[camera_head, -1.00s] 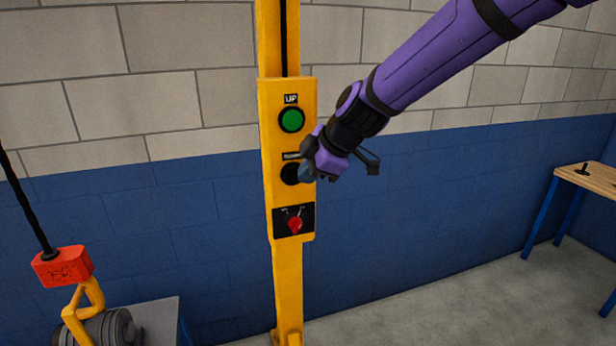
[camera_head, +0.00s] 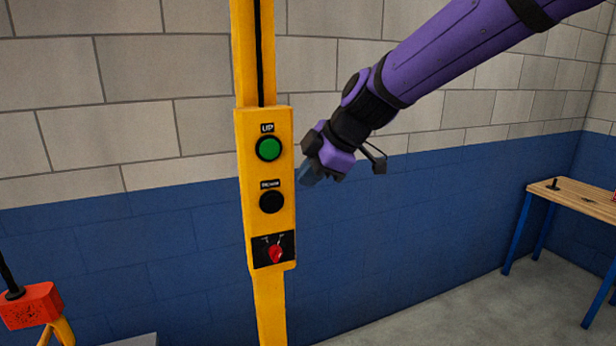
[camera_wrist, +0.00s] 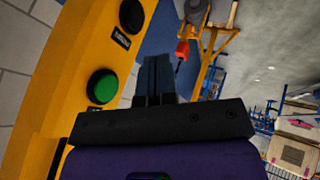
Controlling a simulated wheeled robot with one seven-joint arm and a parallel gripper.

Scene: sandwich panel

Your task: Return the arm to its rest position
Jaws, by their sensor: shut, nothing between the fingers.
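My purple arm reaches in from the upper right in the head view. My gripper (camera_head: 309,177) is shut and empty, just right of the yellow control panel (camera_head: 252,225) and apart from it. In the wrist view my gripper's closed fingers (camera_wrist: 153,78) point past the panel's edge. The panel carries a green UP button (camera_head: 268,149), a black button (camera_head: 271,201) below it and a red selector knob (camera_head: 275,253). The green button also shows in the wrist view (camera_wrist: 102,86), with the black button (camera_wrist: 131,15) above it.
A wooden table (camera_head: 575,197) with blue legs stands at the right. The blue and grey block wall is behind. The floor between panel and table is clear.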

